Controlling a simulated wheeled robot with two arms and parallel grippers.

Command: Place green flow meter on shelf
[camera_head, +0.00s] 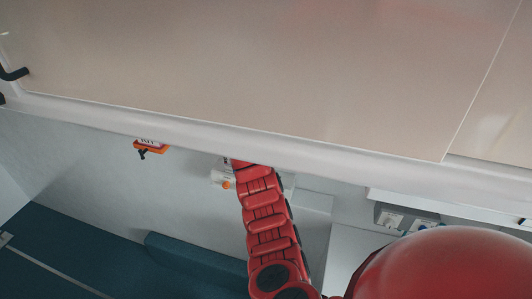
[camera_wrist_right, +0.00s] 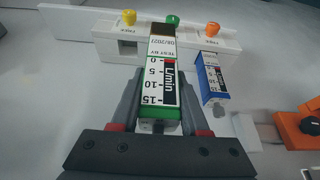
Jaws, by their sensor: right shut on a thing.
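The green flow meter (camera_wrist_right: 160,112), a narrow box with a green edge and a white-and-black L/min scale, is in the middle of the right wrist view. My right gripper (camera_wrist_right: 157,92) is shut on it, one finger on each side. The meter's far end is at the white outlet panel (camera_wrist_right: 205,42), below a green knob (camera_wrist_right: 172,20); I cannot tell whether it touches the panel. In the head view my red arm reaches up to the wall, and its gripper is hidden behind the pale overhead edge. I cannot make out which surface is the shelf. My left gripper is not in view.
A blue flow meter (camera_wrist_right: 211,80) hangs close to the right of the green one. An orange device (camera_wrist_right: 298,130) is further right. In the head view a beige overhead panel (camera_head: 250,65) fills the top, and a teal seat (camera_head: 80,250) is lower left.

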